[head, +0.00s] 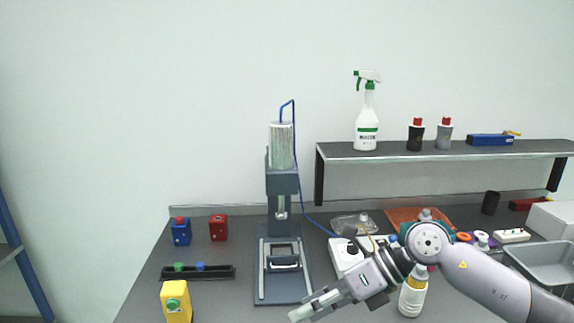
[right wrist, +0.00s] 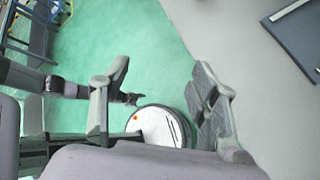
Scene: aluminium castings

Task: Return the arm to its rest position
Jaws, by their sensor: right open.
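My right arm comes in from the right in the head view and reaches low over the front of the bench. My right gripper (head: 302,314) is at the bottom edge of the picture, in front of the press, partly cut off. In the right wrist view its two fingers (right wrist: 158,95) stand wide apart with nothing between them, above the green floor. My left arm is not in the head view. A dark arm part, probably mine, shows behind the fingers at the left of the wrist view; its jaws are too small to read.
A grey tray (head: 540,262) lies at the right. A raised shelf (head: 390,151) carries a spray bottle (head: 366,125).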

